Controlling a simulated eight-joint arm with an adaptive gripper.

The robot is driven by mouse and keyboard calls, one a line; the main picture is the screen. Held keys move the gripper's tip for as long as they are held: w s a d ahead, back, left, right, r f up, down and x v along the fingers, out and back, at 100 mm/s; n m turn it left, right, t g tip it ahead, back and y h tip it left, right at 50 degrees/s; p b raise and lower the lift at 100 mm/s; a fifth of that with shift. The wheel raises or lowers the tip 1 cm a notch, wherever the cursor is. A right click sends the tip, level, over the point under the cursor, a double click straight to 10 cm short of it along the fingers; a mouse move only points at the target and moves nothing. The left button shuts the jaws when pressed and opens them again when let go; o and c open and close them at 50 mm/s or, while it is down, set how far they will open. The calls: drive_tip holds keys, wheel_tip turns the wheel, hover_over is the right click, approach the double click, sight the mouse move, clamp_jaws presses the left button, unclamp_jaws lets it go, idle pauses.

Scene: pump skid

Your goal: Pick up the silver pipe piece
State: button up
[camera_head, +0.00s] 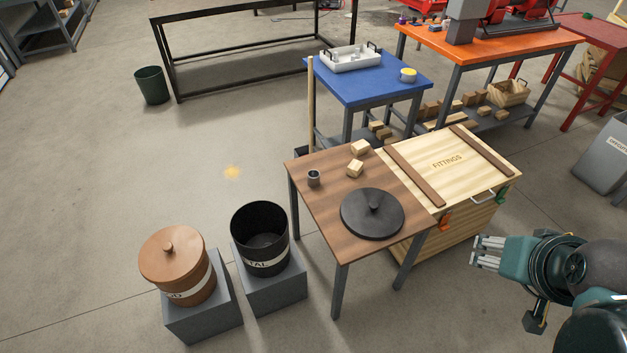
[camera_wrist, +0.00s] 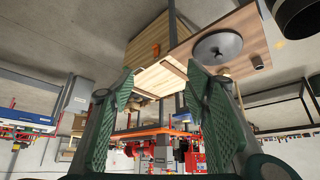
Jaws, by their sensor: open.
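The silver pipe piece (camera_head: 313,178) is a short grey cylinder standing upright on the brown table (camera_head: 330,215), near its left edge. In the wrist view, the pipe piece (camera_wrist: 257,62) shows small, beside the black lid. My gripper (camera_head: 487,251) is at the right, apart from the table and beyond the crate's right side, with its fingers pointing left. In the wrist view, the green finger pads of my gripper (camera_wrist: 160,100) stand wide apart with nothing between them.
A black knobbed lid (camera_head: 372,214) and two wooden blocks (camera_head: 358,156) share the table. A wooden FITTINGS crate (camera_head: 450,160) adjoins it at right. An open black bin (camera_head: 260,236) and a lidded brown bin (camera_head: 178,268) stand at the left on grey blocks. A blue table (camera_head: 372,85) is behind.

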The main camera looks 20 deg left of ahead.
idle(0.5)
drive_tip(key=w+a+r+m+g+p, duration=0.1)
drive_tip(key=w+a+r+m, duration=0.25)
drive_tip(key=w, duration=0.45)
drive_tip(key=w+a+r+m+g+p, duration=0.1)
drive_tip(key=w+a+r+m, duration=0.15)
drive_tip(key=w+a, duration=0.35)
drive_tip(key=w+a+f+m+g+y+p, duration=0.1)
drive_tip(key=w+a+f+m, duration=0.1)
drive_tip(key=w+a, duration=0.55)
drive_tip(key=w+a+f+m+g+p, duration=0.1)
drive_tip(key=w+a+f+m, duration=0.1)
drive_tip(key=w+a, duration=0.55)
drive_tip(key=w+a+f+m+g+p, duration=0.1)
drive_tip(key=w+a+f+m, duration=0.2)
drive_tip(key=w+a+f, duration=0.4)
drive_tip(key=w+a+f+m+g+p, duration=0.15)
drive_tip(key=w+a+f, duration=0.25)
drive_tip(key=a, duration=0.4)
drive_tip(key=a+f+m+h, duration=0.1)
drive_tip(key=a+f+m, duration=0.4)
drive_tip(key=a+f, duration=1.1)
drive_tip(key=shift+w+f+g+p, duration=0.35)
drive_tip(key=shift+w+f+p, duration=0.05)
drive_tip(key=shift+f, duration=0.65)
